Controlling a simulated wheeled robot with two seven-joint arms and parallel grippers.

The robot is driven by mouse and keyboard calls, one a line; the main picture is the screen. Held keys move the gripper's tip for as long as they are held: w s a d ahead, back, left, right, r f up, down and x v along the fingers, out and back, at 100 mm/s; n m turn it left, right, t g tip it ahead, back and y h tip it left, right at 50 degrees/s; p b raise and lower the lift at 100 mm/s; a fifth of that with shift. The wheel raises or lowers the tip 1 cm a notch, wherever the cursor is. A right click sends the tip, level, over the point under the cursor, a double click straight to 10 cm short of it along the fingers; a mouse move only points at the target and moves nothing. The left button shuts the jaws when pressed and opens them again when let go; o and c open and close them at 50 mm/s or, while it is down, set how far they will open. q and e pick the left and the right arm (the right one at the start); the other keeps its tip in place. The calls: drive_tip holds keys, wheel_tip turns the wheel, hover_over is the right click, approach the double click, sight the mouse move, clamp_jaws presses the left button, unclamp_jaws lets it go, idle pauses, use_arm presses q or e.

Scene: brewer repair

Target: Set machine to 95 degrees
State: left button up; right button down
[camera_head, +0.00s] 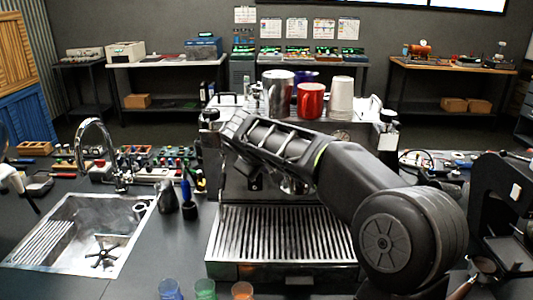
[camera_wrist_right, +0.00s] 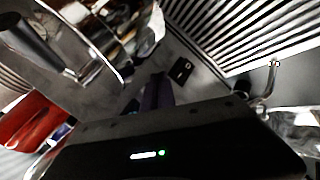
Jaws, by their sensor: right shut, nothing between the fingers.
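The espresso machine (camera_head: 280,232) stands in the middle of the counter, its metal drip tray toward me. My right arm comes in from the right and crosses the machine's front, covering much of its front panel. In the head view its gripper fingers cannot be made out. In the right wrist view my right gripper (camera_wrist_right: 155,92) is shut and empty, in front of the machine's metal face. A small black switch plate (camera_wrist_right: 181,70) shows just beyond the fingers; whether they touch anything cannot be told. No temperature reading is legible. My left gripper is out of view.
A steel pitcher (camera_head: 278,92), a red mug (camera_head: 310,101) and white cups (camera_head: 341,97) stand on the machine. A sink (camera_head: 60,262) lies to the left. Several coloured cups, one green (camera_head: 205,289), stand at the front edge. A black press-like frame (camera_head: 500,205) stands at right.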

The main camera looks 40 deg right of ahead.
drive_tip(key=shift+w+d, duration=0.45)
drive_tip(key=shift+w, duration=0.05)
idle(1.8)
drive_tip(key=shift+w+d+p, duration=0.25)
drive_tip(key=shift+w+p, duration=0.1)
drive_tip(key=shift+w+d, duration=0.25)
drive_tip(key=shift+w, duration=0.1)
idle(0.8)
drive_tip(key=shift+s+a+b, duration=0.55)
drive_tip(key=shift+s, duration=0.15)
idle(0.3)
